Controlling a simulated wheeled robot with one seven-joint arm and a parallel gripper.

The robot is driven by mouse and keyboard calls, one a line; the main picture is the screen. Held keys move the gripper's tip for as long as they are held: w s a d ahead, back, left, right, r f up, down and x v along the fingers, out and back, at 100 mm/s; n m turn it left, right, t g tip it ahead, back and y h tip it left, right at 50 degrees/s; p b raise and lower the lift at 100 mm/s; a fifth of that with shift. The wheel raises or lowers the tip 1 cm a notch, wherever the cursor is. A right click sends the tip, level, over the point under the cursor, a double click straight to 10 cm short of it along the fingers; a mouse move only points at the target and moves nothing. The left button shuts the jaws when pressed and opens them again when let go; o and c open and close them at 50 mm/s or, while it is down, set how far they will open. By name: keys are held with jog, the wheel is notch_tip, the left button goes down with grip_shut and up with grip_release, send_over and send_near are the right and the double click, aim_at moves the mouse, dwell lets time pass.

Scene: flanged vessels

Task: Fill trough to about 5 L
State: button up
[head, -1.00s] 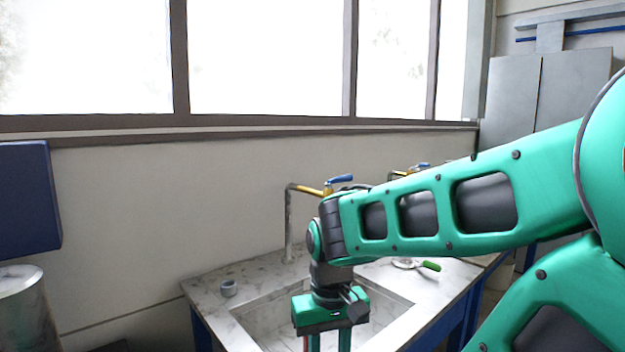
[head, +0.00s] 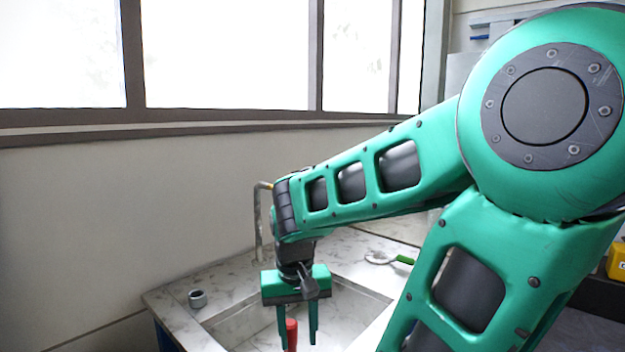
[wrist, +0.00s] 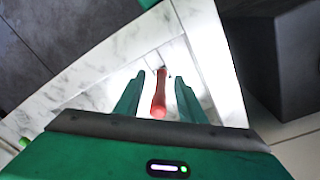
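The trough is a pale marble-look basin (head: 352,303) set in a countertop. A faucet (head: 259,225) with a grey spout and a bit of yellow stands behind it, partly hidden by my arm. My gripper (head: 298,338) points down over the basin. A red upright thing (head: 291,333) shows by its fingers. In the wrist view the red thing (wrist: 160,95) lies between the two green fingers, with a gap on each side. My gripper is open. The faucet's handle is hidden, and I cannot make out any water level.
A small grey cup-like ring (head: 197,298) sits on the counter left of the basin. A green-handled tool (head: 390,258) lies on the counter behind right. A yellow object (head: 617,258) is at the far right. A wall with windows rises behind.

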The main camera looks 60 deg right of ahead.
jog(key=w+d+r+m+h, duration=0.3)
jog(key=w+d+m+h, duration=0.1)
jog(key=w+d, duration=0.45)
jog(key=w+d+r+m+h, duration=0.35)
jog(key=w+d, duration=0.35)
jog(key=d, duration=0.3)
jog(key=w+d+r+m+h, duration=0.15)
jog(key=w+r+h, duration=0.25)
jog(key=r, duration=0.4)
jog(key=w+d+r+m+h, duration=0.1)
jog(key=w+r+m+h, duration=0.1)
jog(key=w+r+h, duration=0.35)
jog(key=s+d+r, duration=0.1)
jog(key=s+d, duration=0.1)
jog(key=d, duration=0.2)
jog(key=s+d+r+m+g, duration=0.1)
jog(key=d+r, duration=0.1)
jog(key=d, duration=0.2)
jog(key=s+d+r+g, duration=0.1)
jog(key=s+d, duration=0.1)
jog(key=d, duration=0.3)
jog(key=shift+s+d+r+m, duration=0.1)
jog(key=shift+s+r+m, duration=0.1)
jog(key=shift+s+m, duration=0.1)
grip_shut()
